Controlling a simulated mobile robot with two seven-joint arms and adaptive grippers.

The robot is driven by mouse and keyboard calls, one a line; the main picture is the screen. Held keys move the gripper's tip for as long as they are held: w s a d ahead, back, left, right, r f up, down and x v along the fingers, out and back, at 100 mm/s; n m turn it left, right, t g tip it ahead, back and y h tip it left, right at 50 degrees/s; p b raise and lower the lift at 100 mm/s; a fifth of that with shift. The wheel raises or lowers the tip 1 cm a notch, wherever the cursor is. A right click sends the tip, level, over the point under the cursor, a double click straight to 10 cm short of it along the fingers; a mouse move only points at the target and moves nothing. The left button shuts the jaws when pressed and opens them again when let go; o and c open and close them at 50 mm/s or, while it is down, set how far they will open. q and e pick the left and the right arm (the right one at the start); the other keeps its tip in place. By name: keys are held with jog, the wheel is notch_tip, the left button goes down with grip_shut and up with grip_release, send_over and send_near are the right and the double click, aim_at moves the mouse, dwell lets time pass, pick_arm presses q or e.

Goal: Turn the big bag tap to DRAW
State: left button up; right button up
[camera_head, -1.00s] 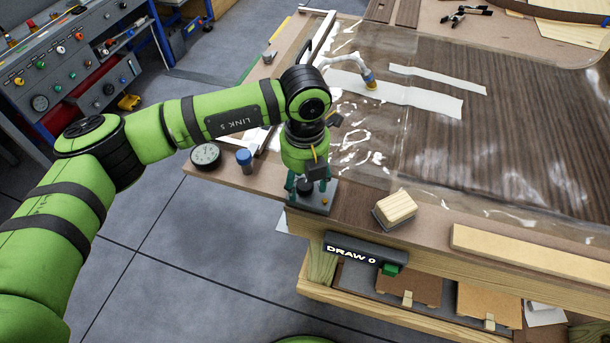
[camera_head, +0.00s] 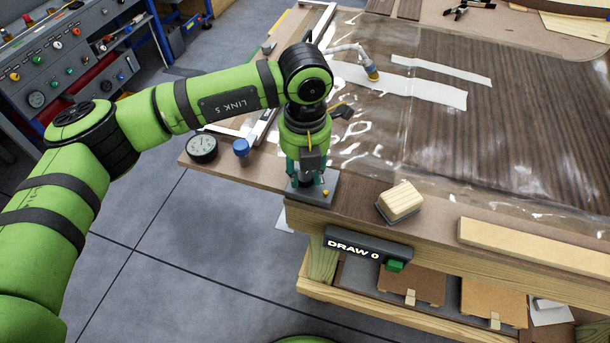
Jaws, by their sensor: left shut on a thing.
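My left gripper (camera_head: 310,176) points straight down over a grey plate (camera_head: 323,196) at the table's near-left corner. It is shut on the tap that stands on this plate; the fingers and wrist hide most of the tap, so I cannot read which way its handle points. A small brass-coloured spot (camera_head: 326,192) shows on the plate beside the fingers. The big clear bag (camera_head: 400,150) lies over dark veneer on the table, with a hose fitting (camera_head: 372,74) on it. A dark box reading "DRAW 0" (camera_head: 355,247) is on the table's front edge. My right gripper is out of view.
A round gauge (camera_head: 202,148) and a blue-capped container (camera_head: 241,148) stand left of the gripper. A pale wooden block (camera_head: 401,201) and a long batten (camera_head: 530,246) lie to its right. Below is a shelf with brown pieces (camera_head: 411,286).

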pick_arm(q)
jog(key=m+b, duration=0.1)
jog(key=b, duration=0.1)
jog(key=m+b, duration=0.4)
jog(key=b, duration=0.1)
jog(key=shift+f, duration=0.3)
jog(key=m+b, duration=0.1)
jog(key=m, duration=0.1)
jog(key=shift+r+m+b, duration=0.1)
jog(key=shift+m+b, duration=0.2)
jog(key=shift+b, duration=0.1)
jog(key=shift+r+m+b, duration=0.15)
jog(key=shift+m+b, duration=0.55)
jog(key=shift+m, duration=0.3)
jog(key=o, duration=1.1)
jog(key=shift+o, duration=0.2)
jog(key=shift+r, duration=0.1)
